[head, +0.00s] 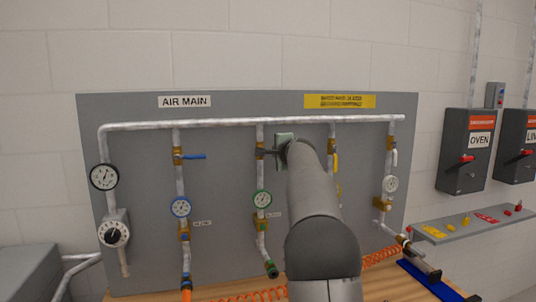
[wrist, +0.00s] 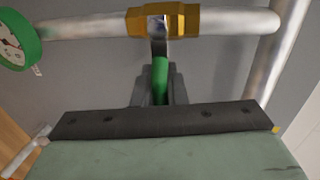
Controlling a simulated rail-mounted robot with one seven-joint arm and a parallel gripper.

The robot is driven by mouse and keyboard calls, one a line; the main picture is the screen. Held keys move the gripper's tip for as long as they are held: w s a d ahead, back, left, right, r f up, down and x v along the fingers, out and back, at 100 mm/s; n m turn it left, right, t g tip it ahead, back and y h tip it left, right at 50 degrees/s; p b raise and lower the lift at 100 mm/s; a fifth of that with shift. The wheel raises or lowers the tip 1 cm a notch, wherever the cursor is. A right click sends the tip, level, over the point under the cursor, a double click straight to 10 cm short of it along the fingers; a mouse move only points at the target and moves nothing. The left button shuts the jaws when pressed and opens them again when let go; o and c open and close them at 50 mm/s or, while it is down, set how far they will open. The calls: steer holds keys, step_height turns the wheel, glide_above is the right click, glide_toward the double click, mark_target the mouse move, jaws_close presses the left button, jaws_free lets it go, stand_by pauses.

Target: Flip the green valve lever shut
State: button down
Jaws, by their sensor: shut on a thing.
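The green lever (wrist: 160,78) shows in the wrist view between the fingers of my gripper (wrist: 158,92), which is shut on it. The lever runs from the brass valve body (wrist: 180,20) toward my palm, at about a right angle to the white pipe (wrist: 85,26). In the head view the brass valve (head: 260,150) sits high on the third pipe from the left. My gripper (head: 269,152) reaches it from the right. The lever's far end is hidden by my gripper in both views.
A blue lever (head: 195,156) points right on the pipe to the left. A yellow lever (head: 336,163) hangs down to the right, partly behind my arm. A green-rimmed gauge (head: 263,199) sits below the valve. A grey shelf (head: 470,228) holds small tags at right.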

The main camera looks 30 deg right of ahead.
steer(key=shift+r, duration=0.1)
steer(key=c, duration=1.5)
jaws_free()
steer(key=shift+o, duration=0.2)
steer(key=b+v, duration=0.6)
steer(key=v, duration=1.1)
steer(key=shift+s, duration=0.2)
steer(key=shift+a, duration=0.1)
